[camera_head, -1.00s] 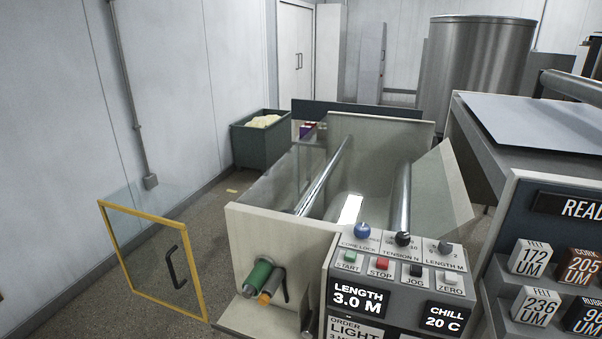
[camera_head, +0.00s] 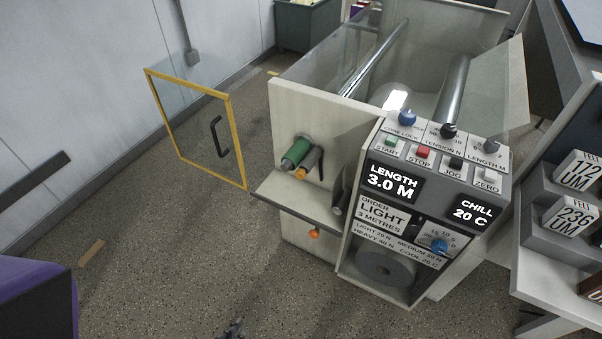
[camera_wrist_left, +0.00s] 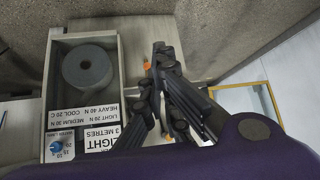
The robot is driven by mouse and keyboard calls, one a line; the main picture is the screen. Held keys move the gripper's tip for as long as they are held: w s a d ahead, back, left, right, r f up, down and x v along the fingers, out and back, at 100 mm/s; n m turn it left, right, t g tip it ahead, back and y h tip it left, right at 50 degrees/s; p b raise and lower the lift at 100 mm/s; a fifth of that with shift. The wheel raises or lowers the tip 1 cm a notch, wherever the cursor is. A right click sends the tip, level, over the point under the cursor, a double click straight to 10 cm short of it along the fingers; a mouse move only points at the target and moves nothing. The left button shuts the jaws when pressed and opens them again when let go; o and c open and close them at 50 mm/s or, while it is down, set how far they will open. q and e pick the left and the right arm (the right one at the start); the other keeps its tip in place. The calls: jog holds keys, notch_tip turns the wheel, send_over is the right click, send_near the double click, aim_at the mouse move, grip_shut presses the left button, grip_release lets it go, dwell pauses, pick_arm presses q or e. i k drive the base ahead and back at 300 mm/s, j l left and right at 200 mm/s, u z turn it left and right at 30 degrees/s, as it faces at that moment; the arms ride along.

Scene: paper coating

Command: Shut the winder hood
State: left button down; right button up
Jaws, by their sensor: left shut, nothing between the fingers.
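The winder hood (camera_head: 197,122) is a clear panel in a yellow frame with a black handle (camera_head: 217,136). In the head view it stands swung out to the left of the winder (camera_head: 318,125), open, apart from the winder's front. Part of its yellow frame shows at the right of the left wrist view (camera_wrist_left: 268,100). My left gripper (camera_wrist_left: 159,52) is shut and empty in the left wrist view, beside the winder's lower front. Only a dark tip of it (camera_head: 232,328) shows at the bottom of the head view. My right gripper is not in view.
The control panel (camera_head: 437,180) and a lower bay with a grey roll (camera_head: 385,268) stand right of the hood. A shelf (camera_head: 300,200) juts out below the green and orange rollers. A block rack (camera_head: 560,250) is at the right.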

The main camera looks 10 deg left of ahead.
aim_at(214, 93)
jog(key=i+j+u, duration=0.3)
jog(key=i+j, duration=0.45)
jog(key=j, duration=0.35)
jog(key=i+j+u, duration=0.3)
jog(key=i+j, duration=0.6)
